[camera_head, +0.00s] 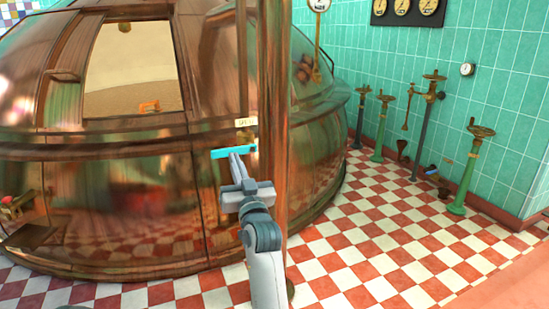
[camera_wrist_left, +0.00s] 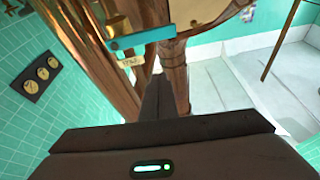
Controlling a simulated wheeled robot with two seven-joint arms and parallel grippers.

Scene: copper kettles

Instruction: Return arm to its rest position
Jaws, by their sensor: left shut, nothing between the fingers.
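My left gripper (camera_head: 235,156) is raised in front of the large copper kettle (camera_head: 130,185) in the head view, with its arm coming up from the bottom middle. Its two fingers are shut together and hold nothing. The fingertips are at a turquoise bar (camera_head: 220,153), and I cannot tell whether they touch it. In the left wrist view the shut fingers (camera_wrist_left: 158,92) point towards a copper pipe, with the turquoise bar (camera_wrist_left: 143,39) just beyond them. My right gripper is not in view.
A vertical copper pipe (camera_head: 272,80) stands close beside my gripper. A small cream tag (camera_head: 245,122) is just above the bar. The kettle has an open hatch (camera_head: 130,65). Green valve stands (camera_head: 468,175) line the tiled wall at right. The checkered floor (camera_head: 370,220) between is clear.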

